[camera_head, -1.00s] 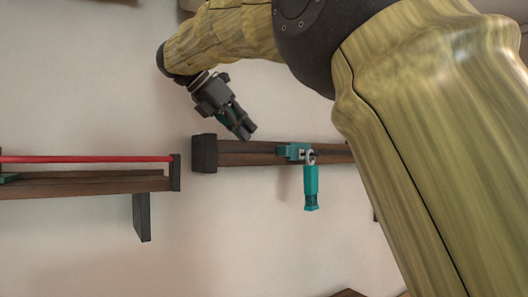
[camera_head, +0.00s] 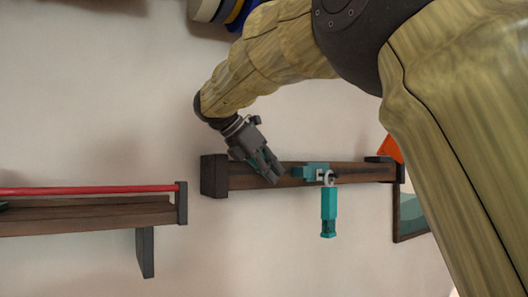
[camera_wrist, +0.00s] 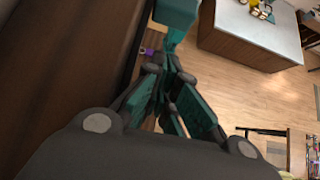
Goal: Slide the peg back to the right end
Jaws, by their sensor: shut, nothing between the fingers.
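The teal peg (camera_head: 312,171) sits on a dark wooden rail (camera_head: 258,176) on the wall, a bit right of the rail's middle. A grey ring and a hanging teal handle (camera_head: 328,208) are attached to it. My gripper (camera_head: 273,178) is shut and empty. Its fingertips are in front of the rail, left of the peg, with a small gap in the head view. In the wrist view my gripper's fingers (camera_wrist: 178,78) are together, and a teal block (camera_wrist: 177,12), probably the peg, is just beyond them. Whether they touch is unclear.
Dark end blocks close the rail at left (camera_head: 214,176) and right (camera_head: 382,161). The rail between the peg and the right block looks clear. A second shelf with a red rod (camera_head: 90,190) is at left. An orange object (camera_head: 391,149) and a picture (camera_head: 411,217) are at right.

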